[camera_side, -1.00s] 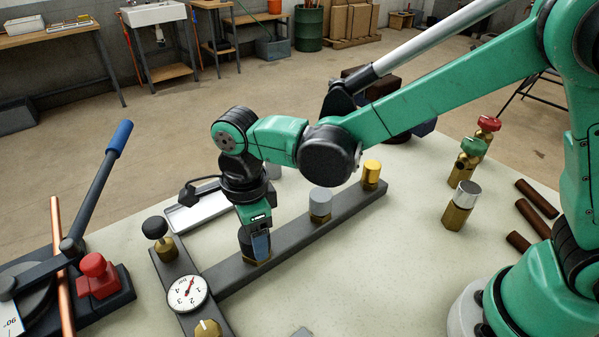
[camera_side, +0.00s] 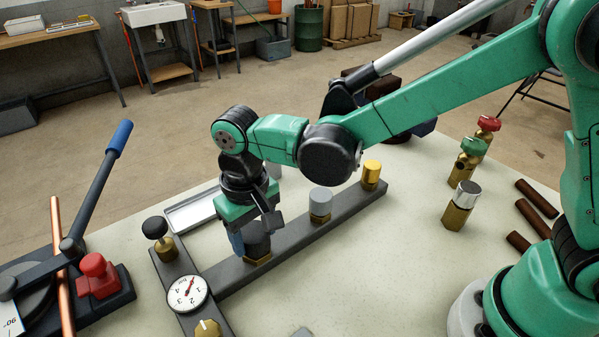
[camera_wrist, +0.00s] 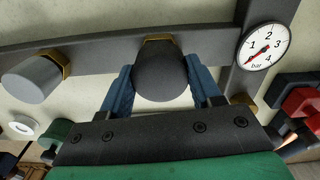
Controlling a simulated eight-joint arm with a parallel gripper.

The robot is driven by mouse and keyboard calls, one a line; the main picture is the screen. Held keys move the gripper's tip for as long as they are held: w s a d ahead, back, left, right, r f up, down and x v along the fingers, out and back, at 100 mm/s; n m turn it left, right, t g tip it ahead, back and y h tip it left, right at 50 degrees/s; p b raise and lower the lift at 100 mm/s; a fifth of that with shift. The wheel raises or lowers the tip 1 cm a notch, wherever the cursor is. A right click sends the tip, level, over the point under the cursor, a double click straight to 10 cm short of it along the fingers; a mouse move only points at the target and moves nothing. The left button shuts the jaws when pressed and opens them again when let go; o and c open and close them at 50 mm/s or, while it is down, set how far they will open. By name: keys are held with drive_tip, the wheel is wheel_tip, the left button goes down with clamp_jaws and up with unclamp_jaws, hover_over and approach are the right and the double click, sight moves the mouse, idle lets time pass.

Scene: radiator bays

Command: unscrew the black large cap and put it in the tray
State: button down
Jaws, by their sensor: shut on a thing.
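The black large cap (camera_side: 258,240) sits upright on a brass hex fitting (camera_side: 257,259) on the dark grey manifold bar. In the wrist view the cap (camera_wrist: 163,78) is between my two blue fingers, with the brass fitting (camera_wrist: 160,38) beyond it. My gripper (camera_side: 252,236) points down and is shut on the black cap. Whether the thread is loose cannot be told. The shallow silver tray (camera_side: 183,226) lies behind the bar, partly hidden by my wrist; its visible part is empty.
On the same bar stand a grey cap (camera_side: 320,204) and a yellow cap (camera_side: 371,173). A pressure gauge (camera_side: 187,293) and a black knob (camera_side: 155,228) are on the left crossbar. A blue-handled bender (camera_side: 95,190) stands far left.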

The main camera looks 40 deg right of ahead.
drive_tip(key=n, duration=0.6)
drive_tip(key=shift+c, duration=1.7)
unclamp_jaws()
